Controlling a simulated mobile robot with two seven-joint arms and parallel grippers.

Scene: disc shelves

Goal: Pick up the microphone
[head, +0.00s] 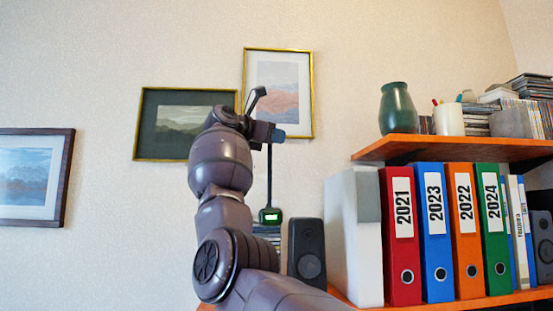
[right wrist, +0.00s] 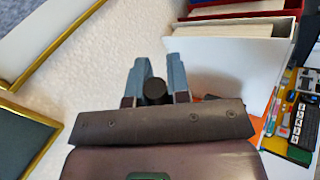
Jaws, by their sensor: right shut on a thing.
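The microphone (head: 269,180) has a thin dark stem and a small base with a lit green display. It is upright in the head view, left of the black speaker, with its top end hidden at my right gripper (head: 276,134). That gripper is shut on the top of the microphone. In the right wrist view, the dark round top of the microphone (right wrist: 155,91) sits between the two blue-grey fingers of my right gripper (right wrist: 155,82). The base shows just above a stack of cases; I cannot tell whether it touches them. My left gripper is not in view.
A black speaker (head: 307,252) stands close right of the microphone. A white file box (head: 354,240) and several coloured binders (head: 402,236) fill the orange shelf. An upper shelf (head: 450,147) holds a green vase (head: 398,108). Framed pictures hang on the wall behind.

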